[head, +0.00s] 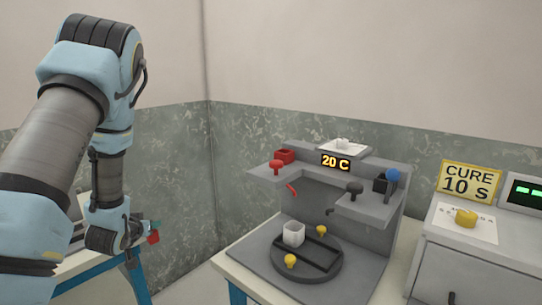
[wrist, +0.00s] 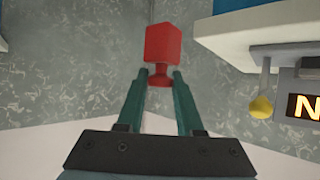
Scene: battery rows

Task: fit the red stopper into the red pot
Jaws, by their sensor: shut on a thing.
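The red stopper (wrist: 163,45) is at the tips of my gripper (wrist: 160,76) in the wrist view. It has a square block, a narrow neck and a small flared end between the fingers. In the head view the stopper (head: 153,237) shows small at the lower left, beside my gripper (head: 146,230), whose fingers are mostly hidden. A red box-shaped pot (head: 287,155) stands on the left shelf of the grey station, behind a red mushroom-shaped knob (head: 277,166). The stopper is well to the left of this pot and apart from it.
The grey station (head: 388,225) has a turntable with a white cup (head: 293,234) and yellow knobs. On its right shelf are a black knob (head: 355,188) and a black box (head: 381,183) with a blue ball (head: 393,175). A yellow-dial machine (head: 466,217) stands right.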

